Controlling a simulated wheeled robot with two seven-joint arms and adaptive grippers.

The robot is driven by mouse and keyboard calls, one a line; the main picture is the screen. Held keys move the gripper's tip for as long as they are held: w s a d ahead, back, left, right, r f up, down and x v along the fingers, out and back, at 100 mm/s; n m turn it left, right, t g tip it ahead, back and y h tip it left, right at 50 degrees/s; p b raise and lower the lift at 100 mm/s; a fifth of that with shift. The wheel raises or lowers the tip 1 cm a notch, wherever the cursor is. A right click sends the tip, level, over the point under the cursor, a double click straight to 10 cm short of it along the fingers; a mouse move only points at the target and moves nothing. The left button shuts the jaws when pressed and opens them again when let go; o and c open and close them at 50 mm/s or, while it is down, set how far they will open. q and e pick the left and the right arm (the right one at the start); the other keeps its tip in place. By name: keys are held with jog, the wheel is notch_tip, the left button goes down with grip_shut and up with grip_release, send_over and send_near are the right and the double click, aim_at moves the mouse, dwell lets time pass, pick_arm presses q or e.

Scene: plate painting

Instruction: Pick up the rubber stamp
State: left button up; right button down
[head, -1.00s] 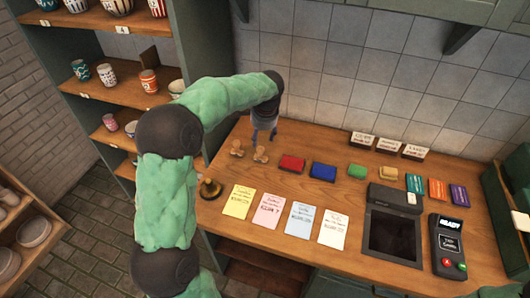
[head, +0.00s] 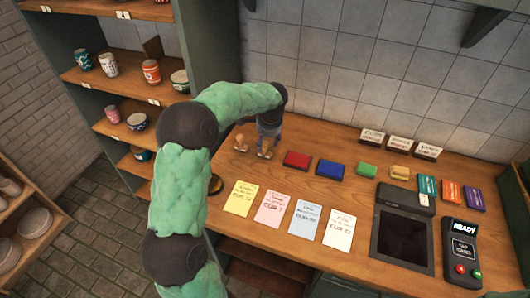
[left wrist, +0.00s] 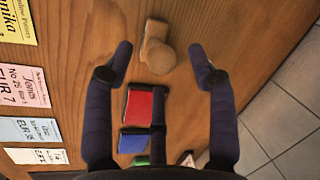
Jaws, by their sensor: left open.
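In the left wrist view, a wooden stamp (left wrist: 157,48) with a round knob lies between the spread fingertips of the gripper (left wrist: 161,53). Neither finger touches it as far as I can see. My right gripper is not in view.
Red (head: 297,160), blue (head: 331,169) and green (head: 367,170) pads lie right of the stamps. Paper cards (head: 272,208) lie in front. A card terminal (head: 461,249) stands at right. A wall is behind; pottery shelves (head: 120,70) stand at left.

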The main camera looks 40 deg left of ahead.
aim_at(265, 142)
pick_arm(q)
jog(key=b+x, duration=0.1)
jog(key=x, duration=0.2)
jog(key=shift+a+f, duration=0.1)
jog(key=shift+f, duration=0.15)
grip_shut()
jog(key=shift+r, duration=0.1)
jog(key=shift+w+r, duration=0.1)
jog(key=shift+r, duration=0.3)
jog(key=v, duration=0.1)
jog(key=p+v, duration=0.1)
jog(key=v, duration=0.1)
jog(key=shift+a+r, duration=0.15)
jog(key=s+d+r+p, duration=0.3)
jog(key=s+d+r, duration=0.4)
jog(key=s+r, duration=0.2)
jog(key=shift+s, duration=1.4)
